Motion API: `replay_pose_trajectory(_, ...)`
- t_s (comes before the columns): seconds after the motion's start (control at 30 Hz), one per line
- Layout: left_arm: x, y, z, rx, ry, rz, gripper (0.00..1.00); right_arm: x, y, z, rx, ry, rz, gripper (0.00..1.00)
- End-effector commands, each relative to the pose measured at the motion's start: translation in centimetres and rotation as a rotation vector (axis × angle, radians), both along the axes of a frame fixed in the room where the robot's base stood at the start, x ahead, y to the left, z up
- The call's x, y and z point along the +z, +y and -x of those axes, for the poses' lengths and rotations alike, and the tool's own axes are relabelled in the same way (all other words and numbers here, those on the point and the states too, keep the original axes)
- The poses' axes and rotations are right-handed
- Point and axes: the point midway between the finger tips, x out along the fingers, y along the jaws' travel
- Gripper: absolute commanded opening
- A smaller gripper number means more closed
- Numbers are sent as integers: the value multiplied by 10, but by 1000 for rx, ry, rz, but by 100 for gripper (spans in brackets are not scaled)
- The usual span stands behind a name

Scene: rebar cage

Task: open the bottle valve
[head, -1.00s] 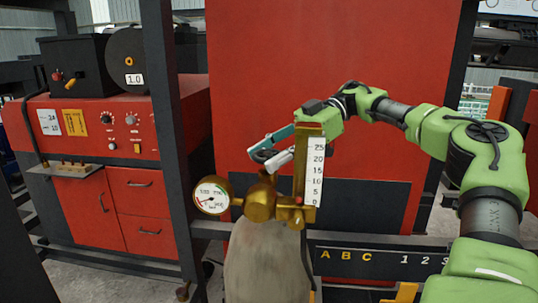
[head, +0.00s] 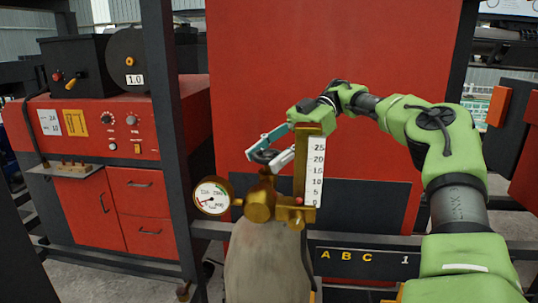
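A grey gas bottle (head: 265,265) stands upright at the lower middle, with a brass valve body (head: 259,203) on top. The bottle valve is a dark round handwheel (head: 263,156) above the brass. My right gripper (head: 261,159) is at the handwheel, its teal and white fingers on either side of it. Whether the fingers press on the wheel cannot be told. A round pressure gauge (head: 212,195) sits on the valve's left. An upright flow scale (head: 316,172) stands on its right, partly in front of the gripper. My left gripper is not in view.
A red panel (head: 345,50) stands behind the bottle. A dark upright post (head: 167,110) is left of it. Further left is a red cabinet (head: 95,130) with drawers, knobs and a wire spool (head: 128,60). A dark rail (head: 380,257) with letters runs behind the bottle.

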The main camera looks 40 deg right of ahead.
Motion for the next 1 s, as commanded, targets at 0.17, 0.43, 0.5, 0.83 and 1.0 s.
replay_pose_trajectory(0.17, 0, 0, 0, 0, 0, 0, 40, 0, 0, 0, -1, 0, -1, 63)
replay_pose_trajectory(0.43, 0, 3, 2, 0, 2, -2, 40, 0, 0, 0, -1, 1, 0, 63)
replay_pose_trajectory(0.5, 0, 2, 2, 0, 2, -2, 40, 0, 0, 0, -1, 1, 0, 63)
replay_pose_trajectory(0.83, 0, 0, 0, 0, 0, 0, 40, 1, 0, 1, -41, -2, -4, 63)
replay_pose_trajectory(1.0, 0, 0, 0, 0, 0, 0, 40, 1, 0, 2, -115, -5, -5, 63)
